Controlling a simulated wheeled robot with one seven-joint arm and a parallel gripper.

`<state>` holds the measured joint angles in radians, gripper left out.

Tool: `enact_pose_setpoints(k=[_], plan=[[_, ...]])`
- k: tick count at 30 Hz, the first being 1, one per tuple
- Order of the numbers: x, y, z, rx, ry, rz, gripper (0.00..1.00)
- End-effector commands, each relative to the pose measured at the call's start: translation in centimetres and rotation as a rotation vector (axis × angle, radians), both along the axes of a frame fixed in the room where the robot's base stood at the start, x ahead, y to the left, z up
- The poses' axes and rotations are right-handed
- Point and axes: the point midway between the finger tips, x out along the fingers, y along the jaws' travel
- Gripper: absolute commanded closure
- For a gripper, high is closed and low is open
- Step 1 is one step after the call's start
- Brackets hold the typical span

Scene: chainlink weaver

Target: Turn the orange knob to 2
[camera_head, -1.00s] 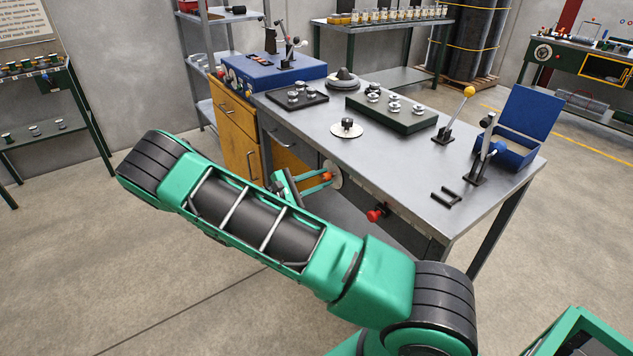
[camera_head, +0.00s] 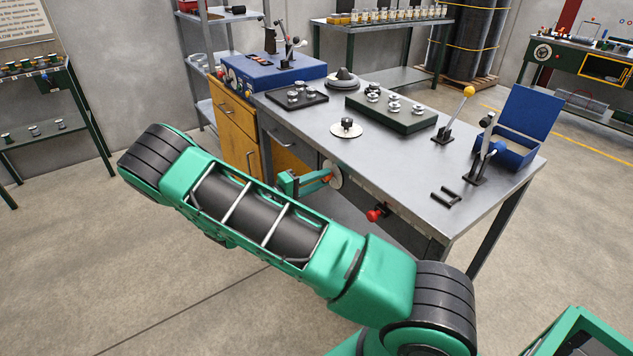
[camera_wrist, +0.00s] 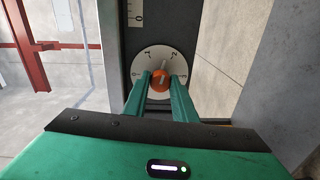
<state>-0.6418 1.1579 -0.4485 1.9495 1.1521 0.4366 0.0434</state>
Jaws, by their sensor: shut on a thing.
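The orange knob (camera_wrist: 160,80) sits at the middle of a round white dial (camera_wrist: 142,62) marked 0, 1, 2 and 3, seen in the wrist view. Its pale pointer points up and slightly right, between 1 and 2 and closer to 2. My gripper (camera_wrist: 162,83) is shut on the knob, with one green finger on each side. In the head view the dial (camera_head: 336,171) stands upright at the workbench's front side, and my gripper (camera_head: 322,180) reaches it from the left. The knob is mostly hidden by the fingers there.
A red knob (camera_head: 376,215) sticks out from the workbench (camera_head: 400,165) front, right of the dial. Yellow drawers (camera_head: 238,130) stand to the left. Levers, a dark green block with metal knobs (camera_head: 392,117) and an open blue box (camera_head: 515,150) are on top. The floor in front is clear.

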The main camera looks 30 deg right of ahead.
Motion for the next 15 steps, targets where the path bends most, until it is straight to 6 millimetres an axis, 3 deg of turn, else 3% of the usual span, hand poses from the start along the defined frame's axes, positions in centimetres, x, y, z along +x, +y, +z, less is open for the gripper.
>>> enact_pose_setpoints(k=[15], plan=[[-0.11, -0.12, -0.30, 0.013, -0.251, -0.002, 0.98]])
